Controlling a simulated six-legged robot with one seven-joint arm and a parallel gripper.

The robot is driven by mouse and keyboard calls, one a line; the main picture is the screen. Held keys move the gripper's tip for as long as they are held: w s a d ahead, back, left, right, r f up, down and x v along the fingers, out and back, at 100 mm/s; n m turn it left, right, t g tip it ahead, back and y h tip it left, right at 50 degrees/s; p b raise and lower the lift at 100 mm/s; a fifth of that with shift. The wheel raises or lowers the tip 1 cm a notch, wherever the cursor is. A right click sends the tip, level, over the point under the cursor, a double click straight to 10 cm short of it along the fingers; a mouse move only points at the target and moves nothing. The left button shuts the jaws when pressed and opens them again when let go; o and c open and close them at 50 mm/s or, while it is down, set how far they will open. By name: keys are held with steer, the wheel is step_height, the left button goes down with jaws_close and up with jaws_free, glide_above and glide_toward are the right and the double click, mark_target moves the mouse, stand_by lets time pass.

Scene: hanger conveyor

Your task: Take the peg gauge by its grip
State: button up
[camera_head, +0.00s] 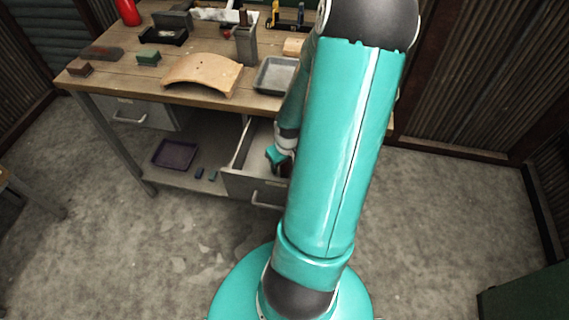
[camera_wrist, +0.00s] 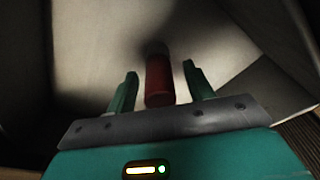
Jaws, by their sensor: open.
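The peg gauge shows in the wrist view as a red cylindrical grip (camera_wrist: 159,85), with a short greyish part at its far end in shadow. It lies inside the open drawer (camera_head: 252,188) under the workbench. My gripper (camera_wrist: 160,70) is open, with one green finger on each side of the red grip. Narrow gaps show between the fingers and the grip, so it is not held. In the head view my gripper (camera_head: 277,158) reaches down into the drawer, and my arm hides much of the drawer; I cannot clearly make out the gauge there.
The drawer's pale walls stand close around my gripper. The workbench top (camera_head: 120,70) above holds a curved wooden piece (camera_head: 203,74), a grey tray (camera_head: 275,76) and several blocks. A purple tray (camera_head: 175,154) lies on the lower shelf. The floor in front is clear.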

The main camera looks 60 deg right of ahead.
steer(key=c, duration=1)
steer(key=shift+r, duration=0.1)
step_height(320, 180, up, 10)
steer(key=shift+f, duration=0.1)
